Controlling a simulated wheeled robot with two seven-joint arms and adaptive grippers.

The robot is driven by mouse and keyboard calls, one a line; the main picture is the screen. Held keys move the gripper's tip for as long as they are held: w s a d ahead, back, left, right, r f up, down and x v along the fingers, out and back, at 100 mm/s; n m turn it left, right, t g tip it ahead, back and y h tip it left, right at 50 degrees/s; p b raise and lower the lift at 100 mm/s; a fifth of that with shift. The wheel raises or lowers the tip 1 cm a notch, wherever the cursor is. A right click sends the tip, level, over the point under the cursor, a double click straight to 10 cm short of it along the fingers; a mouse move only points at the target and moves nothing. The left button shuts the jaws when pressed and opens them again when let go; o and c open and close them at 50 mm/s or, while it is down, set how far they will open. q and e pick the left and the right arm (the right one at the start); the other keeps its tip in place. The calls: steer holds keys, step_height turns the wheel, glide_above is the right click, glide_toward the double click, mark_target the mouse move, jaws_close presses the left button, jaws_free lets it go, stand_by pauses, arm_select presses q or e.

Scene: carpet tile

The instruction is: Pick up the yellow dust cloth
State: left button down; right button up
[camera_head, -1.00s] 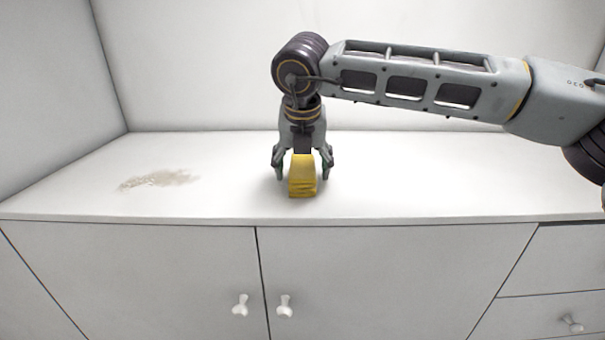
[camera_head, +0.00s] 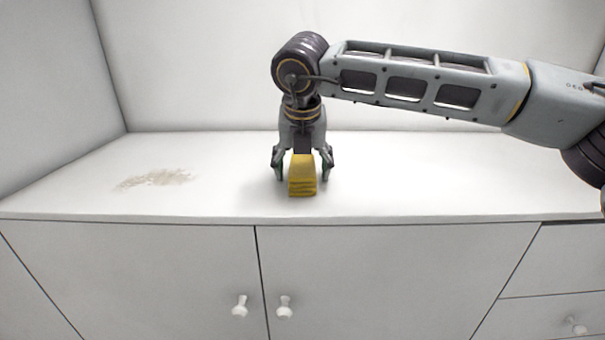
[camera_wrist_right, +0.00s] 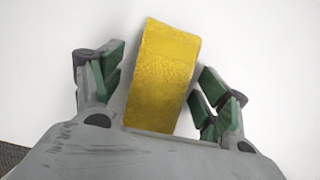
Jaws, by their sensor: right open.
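The yellow dust cloth (camera_head: 302,180), a folded block, sits on the white counter near its front edge. My right gripper (camera_head: 303,172) points straight down over it, with one finger on each side. In the right wrist view the cloth (camera_wrist_right: 163,75) stands between the open green-padded fingers of the gripper (camera_wrist_right: 160,90). Gaps show between the cloth and both fingers, so it is not gripped. The near end of the cloth is hidden by the gripper's body in that view. My left gripper is not in view.
The white counter top (camera_head: 420,185) is clear to the right. A brownish dusty smear (camera_head: 157,179) lies on it at the left. White walls stand behind and at the left. Cupboard doors with white knobs (camera_head: 285,307) are below the front edge.

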stand_by(0.7)
steer(key=shift+s+f, duration=0.1)
steer(key=shift+f, duration=0.05)
steer(key=c, duration=1.1)
